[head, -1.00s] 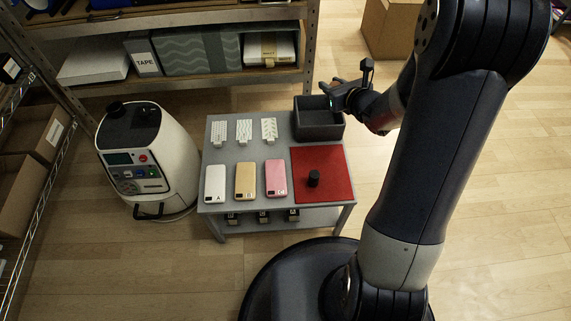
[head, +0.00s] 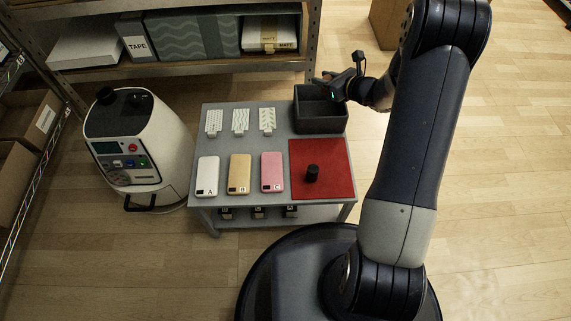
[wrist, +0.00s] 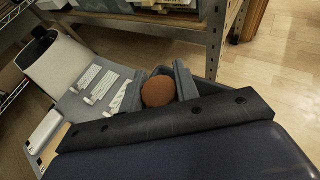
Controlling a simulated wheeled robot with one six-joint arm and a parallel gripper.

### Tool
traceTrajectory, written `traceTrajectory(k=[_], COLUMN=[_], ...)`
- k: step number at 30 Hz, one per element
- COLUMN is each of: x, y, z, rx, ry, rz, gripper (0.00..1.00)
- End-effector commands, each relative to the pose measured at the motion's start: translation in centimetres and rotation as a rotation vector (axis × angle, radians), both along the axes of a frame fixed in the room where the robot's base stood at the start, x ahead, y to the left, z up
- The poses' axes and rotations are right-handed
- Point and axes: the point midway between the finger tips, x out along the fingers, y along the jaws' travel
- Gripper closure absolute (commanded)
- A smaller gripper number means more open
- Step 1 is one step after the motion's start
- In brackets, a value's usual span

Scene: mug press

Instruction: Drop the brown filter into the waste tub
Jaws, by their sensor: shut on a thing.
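The brown filter (wrist: 158,91) is a round brown piece between the grey fingers of my gripper (wrist: 157,97) in the wrist view. My gripper is shut on it. In the head view my gripper (head: 322,82) reaches in from the right, above the back part of the waste tub, and the filter cannot be made out there. The waste tub (head: 321,126) is a dark grey open box at the back right corner of the grey table.
The grey table (head: 215,147) holds white patterned pieces (head: 240,121), white, gold and pink cases (head: 239,175), and a black cylinder (head: 312,174) on a red mat (head: 334,160). A white machine (head: 140,150) stands left. A shelf (head: 180,75) is behind; floor at right is clear.

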Motion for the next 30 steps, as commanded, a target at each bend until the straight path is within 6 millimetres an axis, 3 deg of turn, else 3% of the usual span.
traceTrajectory(k=[3,13,14,15,22,30], x=[0.02,0.03,0.02,0.02,0.02,-0.09], y=[0.01,0.00,-0.01,-0.01,-0.01,-0.11], z=[-1.38,-1.56,-1.55,-1.55,-1.56,-1.49], rx=[0.000,0.000,0.000,0.000,0.000,0.000], ry=[-0.001,-0.002,-0.002,-0.002,-0.002,0.000], rz=[0.000,-0.001,-0.001,-0.001,-0.001,-0.001], gripper=[0.93,0.93,0.68,0.65,0.46,0.45])
